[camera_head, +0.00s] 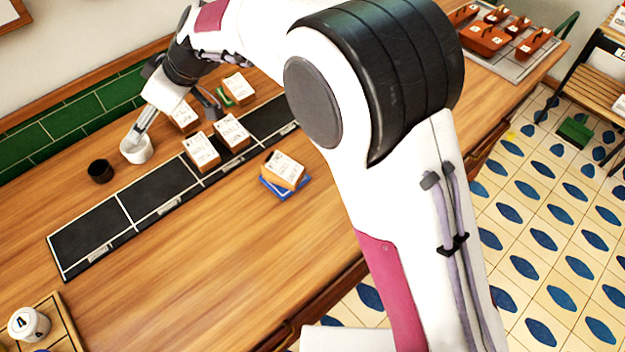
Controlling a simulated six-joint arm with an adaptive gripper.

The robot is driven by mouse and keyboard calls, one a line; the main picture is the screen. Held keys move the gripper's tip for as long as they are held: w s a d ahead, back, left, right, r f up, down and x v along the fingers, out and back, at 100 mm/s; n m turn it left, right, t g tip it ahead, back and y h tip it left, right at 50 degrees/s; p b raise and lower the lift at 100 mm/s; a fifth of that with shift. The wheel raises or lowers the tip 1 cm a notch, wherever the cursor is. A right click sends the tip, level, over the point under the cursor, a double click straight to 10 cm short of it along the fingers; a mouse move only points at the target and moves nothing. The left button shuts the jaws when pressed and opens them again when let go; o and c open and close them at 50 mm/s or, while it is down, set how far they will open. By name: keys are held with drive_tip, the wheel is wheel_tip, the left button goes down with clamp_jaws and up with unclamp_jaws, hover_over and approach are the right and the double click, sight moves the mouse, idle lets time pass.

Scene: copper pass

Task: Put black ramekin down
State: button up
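The black ramekin (100,171) stands upright on the wooden counter (190,262), left of my gripper and clear of it. My gripper (138,132) points down at a white ramekin (136,151), just right of the black one. A grey finger reaches the white ramekin's rim or inside. The fingertips are partly hidden, so I cannot tell whether they are open or shut on its wall. Nothing black shows in my gripper.
A black mat with white-lined sections (87,233) runs along the counter in front. Several white-topped blocks (201,152) stand right of my gripper; another sits on a blue base (284,170). A wooden tray (66,322) holds a white jar (28,324). Green tiles (62,122) line the back.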

drive_tip(key=s+d+r+m+t+h, duration=0.1)
drive_tip(key=s+d+r+m, duration=0.15)
drive_tip(key=d, duration=0.75)
drive_tip(key=s+d+r+m+t+h, duration=0.15)
drive_tip(key=d+r, duration=0.25)
drive_tip(key=d, duration=0.6)
drive_tip(key=s+d+r+m+t+h, duration=0.1)
drive_tip(key=d+r+m, duration=0.2)
drive_tip(key=d, duration=0.7)
drive_tip(key=s+d+f+m+h, duration=0.2)
drive_tip(key=s+d+m, duration=0.2)
drive_tip(key=s+d, duration=0.4)
drive_tip(key=s+d+f+m+t+h, duration=0.1)
drive_tip(key=s+d+f+m+h, duration=0.1)
drive_tip(key=s+d+m, duration=0.3)
drive_tip(key=s+d+h, duration=0.1)
drive_tip(key=s+d, duration=0.3)
drive_tip(key=d, duration=0.5)
drive_tip(key=shift+s+d, duration=0.2)
drive_tip(key=shift+s, duration=0.1)
